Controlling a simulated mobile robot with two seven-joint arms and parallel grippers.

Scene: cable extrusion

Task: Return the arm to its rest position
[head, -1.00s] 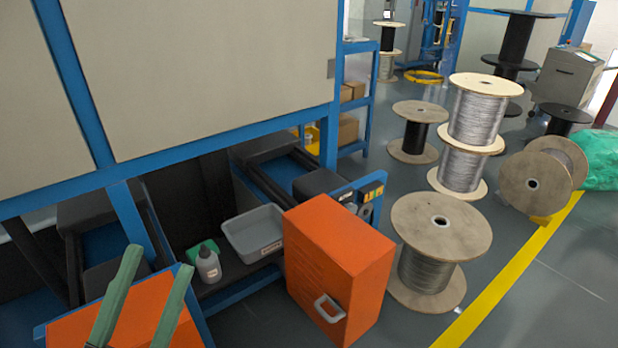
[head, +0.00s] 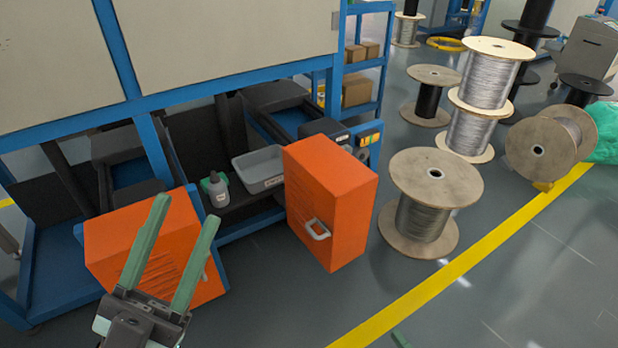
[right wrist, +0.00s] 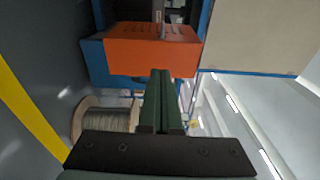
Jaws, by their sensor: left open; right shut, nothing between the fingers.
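My left gripper (head: 184,212) is open and empty, its two green fingers apart in front of the left orange door (head: 128,250) in the head view. My right gripper (right wrist: 159,72) is shut with nothing between its green fingers in the right wrist view. Its fingertips overlap the lower edge of an orange panel (right wrist: 150,52) there; I cannot tell whether they touch. In the head view only a small green tip (head: 400,340) shows at the bottom edge, which appears to be my right gripper.
The right orange door (head: 328,200) stands open from the blue-framed machine. A grey tray (head: 258,185) and a bottle (head: 216,190) sit on the shelf between the doors. Cable spools (head: 430,190) stand at right.

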